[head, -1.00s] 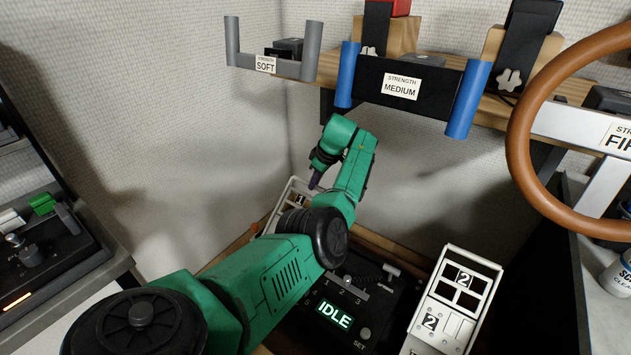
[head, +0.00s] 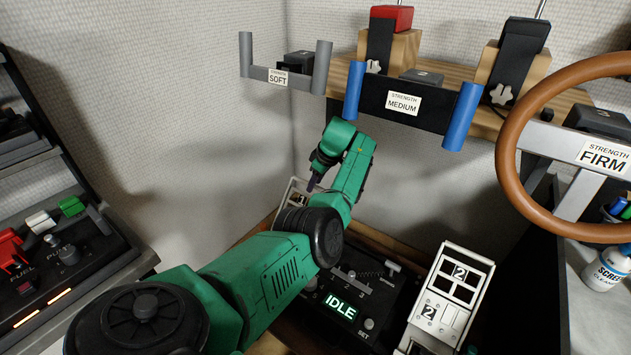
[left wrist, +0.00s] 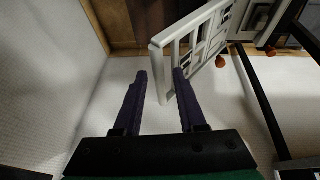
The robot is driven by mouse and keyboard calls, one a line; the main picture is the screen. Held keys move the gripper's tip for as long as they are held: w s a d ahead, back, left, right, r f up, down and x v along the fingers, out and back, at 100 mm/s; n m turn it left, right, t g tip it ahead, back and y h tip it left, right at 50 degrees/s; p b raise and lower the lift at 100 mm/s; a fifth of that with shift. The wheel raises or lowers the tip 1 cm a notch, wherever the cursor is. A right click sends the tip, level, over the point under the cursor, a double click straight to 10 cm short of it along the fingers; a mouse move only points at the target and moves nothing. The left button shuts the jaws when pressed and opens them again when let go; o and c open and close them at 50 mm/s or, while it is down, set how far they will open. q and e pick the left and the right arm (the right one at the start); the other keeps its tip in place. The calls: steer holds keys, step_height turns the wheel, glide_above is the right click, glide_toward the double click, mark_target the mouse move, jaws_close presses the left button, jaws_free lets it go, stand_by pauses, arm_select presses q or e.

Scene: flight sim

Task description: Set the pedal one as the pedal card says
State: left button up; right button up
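Pedal one, a white frame (head: 294,192), stands at the left of the pedal box, mostly hidden behind my left arm in the head view. In the left wrist view a white slotted pedal frame (left wrist: 190,40) runs up to the right. My left gripper (left wrist: 160,75) has dark purple fingers, apart, with the frame's near edge showing between them; I cannot tell whether they touch it. Pedal two (head: 440,300), white with "2" labels, stands at the right. Between them a dark control panel (head: 375,300) has a 1-2-3 slider and a screen (head: 340,306) reading IDLE. My right gripper is out of view.
A brown steering wheel (head: 507,150) stands at right, with a cleaner bottle (head: 605,270) beyond. A lever console (head: 60,275) is at left.

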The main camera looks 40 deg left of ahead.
arm_select(q)
steer(key=shift+r, duration=0.1)
steer(key=shift+d+r, duration=0.15)
steer(key=shift+r, duration=0.15)
steer(key=shift+d+r+p, duration=0.3)
steer(key=shift+d+r, duration=0.6)
steer(key=shift+d, duration=0.2)
steer(key=s+d, duration=0.1)
steer(key=d, duration=0.9)
steer(key=shift+s+d, duration=0.25)
steer(key=shift+s, duration=0.15)
